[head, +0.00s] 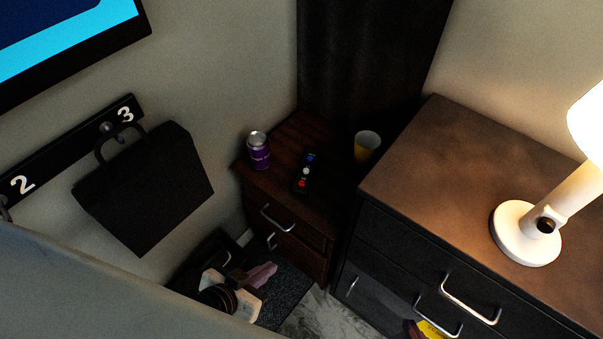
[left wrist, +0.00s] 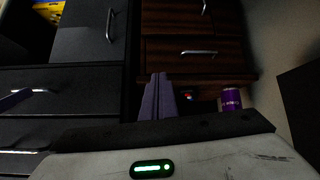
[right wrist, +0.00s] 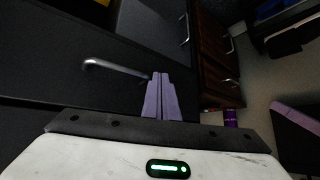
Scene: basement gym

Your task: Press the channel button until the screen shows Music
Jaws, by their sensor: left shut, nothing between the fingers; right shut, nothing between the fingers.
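A dark remote (head: 306,173) with blue, white and red buttons lies on the small brown cabinet (head: 283,140). Which button is the channel button cannot be read. A wall screen (head: 70,43) is cut off at the upper left; it shows dark blue and bright cyan, with no word in view. My left gripper (head: 264,273), with purple fingers, is low in front of the cabinet, apart from the remote. It is shut and empty in the left wrist view (left wrist: 159,80). My right gripper (right wrist: 160,80) is shut and empty in front of the black drawers.
A purple can (head: 258,151) and a yellow cup (head: 367,145) stand on either side of the remote. A black dresser (head: 425,165) with a brown top and a lit lamp (head: 526,233) is at the right. A black bag (head: 145,190) hangs from the wall hooks.

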